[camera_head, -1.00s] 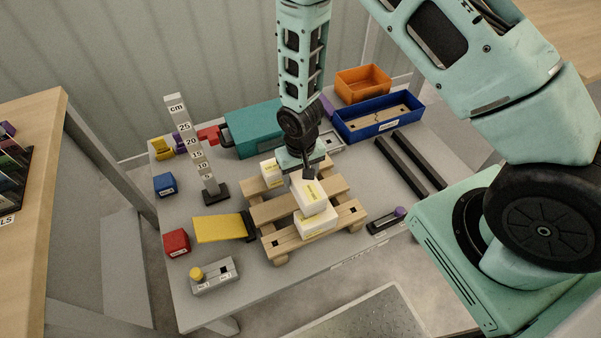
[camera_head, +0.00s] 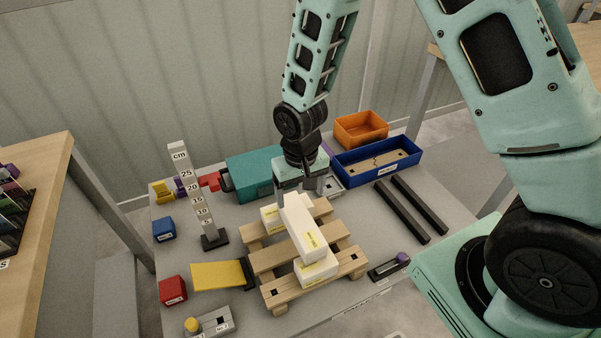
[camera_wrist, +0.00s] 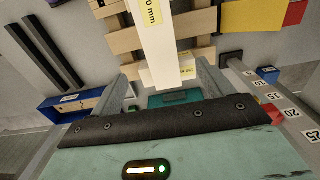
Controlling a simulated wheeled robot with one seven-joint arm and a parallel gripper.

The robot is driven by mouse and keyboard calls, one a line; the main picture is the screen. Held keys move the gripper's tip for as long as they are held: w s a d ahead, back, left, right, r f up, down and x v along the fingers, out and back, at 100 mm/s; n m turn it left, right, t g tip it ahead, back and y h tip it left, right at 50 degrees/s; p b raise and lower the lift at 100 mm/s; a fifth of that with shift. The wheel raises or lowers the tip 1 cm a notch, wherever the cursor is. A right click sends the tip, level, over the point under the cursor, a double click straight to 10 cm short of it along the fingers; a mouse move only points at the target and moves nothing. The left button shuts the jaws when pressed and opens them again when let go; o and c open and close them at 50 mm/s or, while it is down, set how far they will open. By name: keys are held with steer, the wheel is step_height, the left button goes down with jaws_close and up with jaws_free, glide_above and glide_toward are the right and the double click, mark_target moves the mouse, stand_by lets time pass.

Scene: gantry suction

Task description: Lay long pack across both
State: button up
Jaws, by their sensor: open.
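The long white pack (camera_head: 304,227) with a yellow label lies over the wooden pallet (camera_head: 345,262). Its near end is over the near white pack (camera_head: 317,273), and its far part is beside or over the far white pack (camera_head: 271,217). Contact at the far end is hard to tell. My gripper (camera_head: 301,190) is open at the far end of the long pack, fingers on either side. In the wrist view the long pack (camera_wrist: 172,40) runs between the fingers, with gaps at its sides. A white labelled face (camera_wrist: 165,77) shows below it.
A teal box (camera_head: 252,172), blue tray (camera_head: 372,165) and orange bin (camera_head: 360,128) stand behind. A height gauge (camera_head: 191,195) stands left. Two dark bars (camera_head: 411,210) lie right. A yellow plate (camera_head: 217,275) and red block (camera_head: 173,290) are at front left.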

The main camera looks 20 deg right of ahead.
step_height(320, 180, up, 6)
steer(key=shift+f, duration=0.1)
stand_by(0.5)
steer(key=s+a+r+n+p, duration=0.1)
steer(key=s+a+r+n, duration=0.2)
steer(key=s+r, duration=0.5)
steer(key=s+a+r+n+p, duration=0.1)
steer(key=s+a+r+n, duration=0.2)
steer(key=s+r, duration=0.5)
steer(key=s+n, duration=0.1)
steer(key=s, duration=0.3)
steer(key=shift+a+n+y, duration=0.15)
steer(key=shift+n+y, duration=0.15)
